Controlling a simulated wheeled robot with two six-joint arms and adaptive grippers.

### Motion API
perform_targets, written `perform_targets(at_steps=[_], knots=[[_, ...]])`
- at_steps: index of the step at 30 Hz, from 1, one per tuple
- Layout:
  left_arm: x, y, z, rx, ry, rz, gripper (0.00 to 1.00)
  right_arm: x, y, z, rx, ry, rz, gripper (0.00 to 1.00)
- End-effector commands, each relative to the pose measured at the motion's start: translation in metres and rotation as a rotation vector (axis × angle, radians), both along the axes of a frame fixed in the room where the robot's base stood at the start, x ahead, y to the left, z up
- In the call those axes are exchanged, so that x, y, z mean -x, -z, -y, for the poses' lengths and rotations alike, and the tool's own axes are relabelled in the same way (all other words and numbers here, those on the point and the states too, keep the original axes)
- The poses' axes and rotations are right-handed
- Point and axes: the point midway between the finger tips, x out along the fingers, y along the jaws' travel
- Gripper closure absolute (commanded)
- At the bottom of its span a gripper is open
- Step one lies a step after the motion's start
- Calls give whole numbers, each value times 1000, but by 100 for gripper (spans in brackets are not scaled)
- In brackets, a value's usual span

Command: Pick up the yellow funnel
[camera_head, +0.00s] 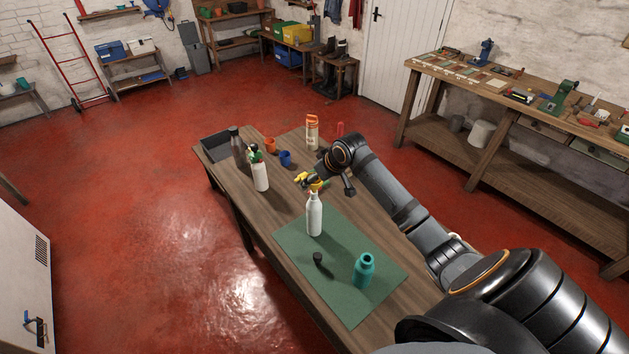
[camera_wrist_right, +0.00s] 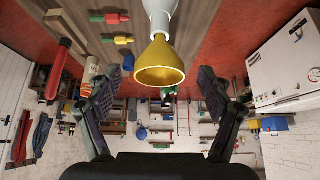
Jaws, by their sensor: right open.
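The yellow funnel (camera_wrist_right: 160,65) sits with its wide mouth up in the top of a white bottle (camera_wrist_right: 160,14), which appears upside down in the right wrist view. My right gripper (camera_wrist_right: 158,82) is open and empty. Its two fingers are spread on either side of the funnel, without visible contact. In the head view my right gripper (camera_head: 319,176) is just above and behind the bottle. My left gripper is not in view.
The green mat (camera_head: 290,252) also holds a teal bottle (camera_head: 363,271) and a small black object (camera_head: 319,260). Farther back stand a white spray bottle (camera_head: 261,176), a dark bottle (camera_head: 238,150), orange and blue cups (camera_head: 285,158) and an orange-topped bottle (camera_head: 312,133).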

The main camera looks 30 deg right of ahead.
Motion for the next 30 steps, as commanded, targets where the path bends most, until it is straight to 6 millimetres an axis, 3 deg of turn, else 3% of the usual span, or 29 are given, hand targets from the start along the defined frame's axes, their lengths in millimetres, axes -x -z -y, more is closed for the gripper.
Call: perform_targets(at_steps=[1,6,12,23,30], knots=[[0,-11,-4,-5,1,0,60,-4,3,-1,-4,2,-3,20],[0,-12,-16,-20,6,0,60,-14,22,-1,-1,1,0,20],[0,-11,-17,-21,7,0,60,-15,23,0,3,-1,0,20],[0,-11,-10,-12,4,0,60,-14,23,0,1,0,0,68],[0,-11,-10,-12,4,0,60,-14,23,0,1,0,-1,70]])
